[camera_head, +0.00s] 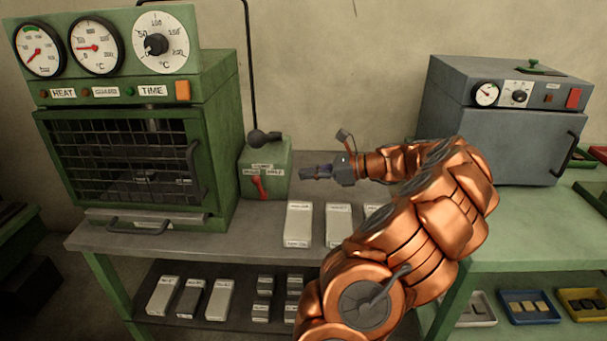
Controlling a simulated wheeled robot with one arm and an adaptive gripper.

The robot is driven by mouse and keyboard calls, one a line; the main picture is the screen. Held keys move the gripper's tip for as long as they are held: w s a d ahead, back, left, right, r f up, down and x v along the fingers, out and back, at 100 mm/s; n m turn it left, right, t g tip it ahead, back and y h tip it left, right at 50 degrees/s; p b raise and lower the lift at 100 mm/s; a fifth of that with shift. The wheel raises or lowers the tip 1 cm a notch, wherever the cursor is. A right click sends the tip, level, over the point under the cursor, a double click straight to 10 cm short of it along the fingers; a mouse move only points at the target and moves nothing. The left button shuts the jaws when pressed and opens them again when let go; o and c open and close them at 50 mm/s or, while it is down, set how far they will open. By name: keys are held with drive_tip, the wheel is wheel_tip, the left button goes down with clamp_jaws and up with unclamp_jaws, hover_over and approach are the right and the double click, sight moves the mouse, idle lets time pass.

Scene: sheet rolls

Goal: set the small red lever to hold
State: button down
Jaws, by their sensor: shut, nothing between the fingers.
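The small red lever (259,187) is on the front of a small green box (280,185) beside the big green press. It points up and slightly left, below small white labels (262,170) whose words are too small to read surely. My gripper (305,172) is shut and empty, just right of the green box and pointing left towards it. The picture does not show clearly whether the fingertips touch the box. The lever itself is not covered by my gripper.
The green press (215,140) with a mesh guard stands left of the box. A black ball-ended handle (262,137) rises above the box. White blocks (298,224) lie on the bench in front, partly behind my copper arm. A grey oven (440,115) stands at right.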

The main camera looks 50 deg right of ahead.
sight(258, 178)
drive_tip(key=x, duration=1.1)
drive_tip(key=shift+w+a, duration=0.1)
drive_tip(key=shift+w, duration=0.05)
drive_tip(key=shift+r+p, duration=0.2)
drive_tip(key=shift+p, duration=0.2)
drive_tip(key=shift+w+a+r+g+p, duration=0.2)
drive_tip(key=shift+g+p, duration=0.2)
drive_tip(key=shift+p, duration=0.4)
drive_tip(key=shift+w+a+r+h+p, duration=0.15)
drive_tip(key=shift+w+h+p, duration=0.15)
drive_tip(key=shift+p, duration=0.65)
drive_tip(key=shift+w+a+p, duration=0.3)
drive_tip(key=shift+w+p, duration=0.05)
drive_tip(key=shift+p, duration=0.4)
drive_tip(key=shift+w+f, duration=0.1)
drive_tip(key=shift+f, duration=0.2)
drive_tip(key=w+r+p+v, duration=0.1)
drive_tip(key=r+v, duration=0.1)
drive_tip(key=v, duration=1.1)
drive_tip(key=shift+s+r+p, duration=0.35)
drive_tip(key=shift+r, duration=0.1)
